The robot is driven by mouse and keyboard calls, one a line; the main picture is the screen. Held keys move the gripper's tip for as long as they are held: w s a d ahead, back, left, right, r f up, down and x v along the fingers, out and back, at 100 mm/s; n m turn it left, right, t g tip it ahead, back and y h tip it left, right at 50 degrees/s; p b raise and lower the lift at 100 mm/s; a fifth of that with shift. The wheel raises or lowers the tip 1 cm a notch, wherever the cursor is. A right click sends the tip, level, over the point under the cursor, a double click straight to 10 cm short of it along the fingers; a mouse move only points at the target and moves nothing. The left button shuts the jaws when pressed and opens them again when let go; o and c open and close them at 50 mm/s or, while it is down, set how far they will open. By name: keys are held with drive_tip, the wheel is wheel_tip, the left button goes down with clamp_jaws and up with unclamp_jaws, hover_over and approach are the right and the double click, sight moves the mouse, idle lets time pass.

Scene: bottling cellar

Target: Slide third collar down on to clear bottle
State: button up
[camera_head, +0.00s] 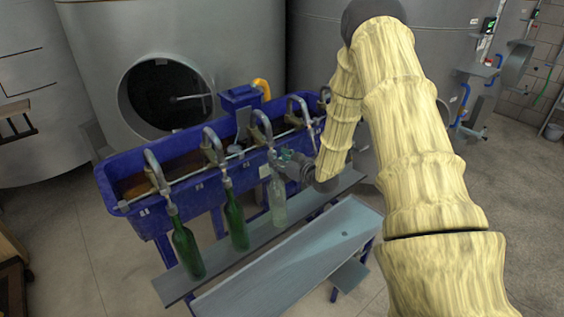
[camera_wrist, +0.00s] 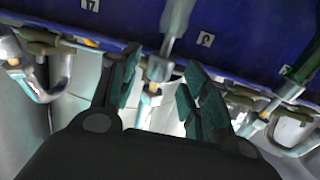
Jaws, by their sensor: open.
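The clear bottle (camera_head: 278,204) stands upright on the narrow grey shelf under the third spout (camera_head: 261,128). My gripper (camera_head: 287,156) is at the top of this bottle, in front of the blue trough. In the wrist view my gripper (camera_wrist: 156,82) is open, with one green-padded finger on each side of a metal spout. A collar (camera_wrist: 158,68) shows on that spout between the fingers. I cannot tell whether the pads touch it. In the head view the gripper and arm partly hide the collar, and the bottle's mouth is not clear in either view.
Two green bottles (camera_head: 187,252) (camera_head: 237,226) stand to the left on the shelf (camera_head: 212,263). The blue trough (camera_head: 150,219) runs behind the bottles. Neighbouring spouts (camera_wrist: 40,92) (camera_wrist: 285,97) flank my gripper. A lower grey panel (camera_head: 290,268) lies in front, bare.

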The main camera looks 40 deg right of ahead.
drive_tip(key=shift+w+f, duration=0.15)
drive_tip(key=shift+w, duration=0.65)
drive_tip(key=shift+w+a+b, duration=0.1)
drive_tip(key=shift+w+b, duration=0.15)
drive_tip(key=shift+b, duration=0.05)
drive_tip(key=shift+w+f, duration=0.15)
drive_tip(key=shift+w, duration=0.35)
drive_tip(key=shift+w+b, duration=0.25)
drive_tip(key=shift+b, duration=0.1)
drive_tip(key=shift+w+a, duration=0.1)
drive_tip(key=shift+w, duration=0.2)
drive_tip(key=shift+c, duration=0.4)
drive_tip(key=c, duration=0.6)
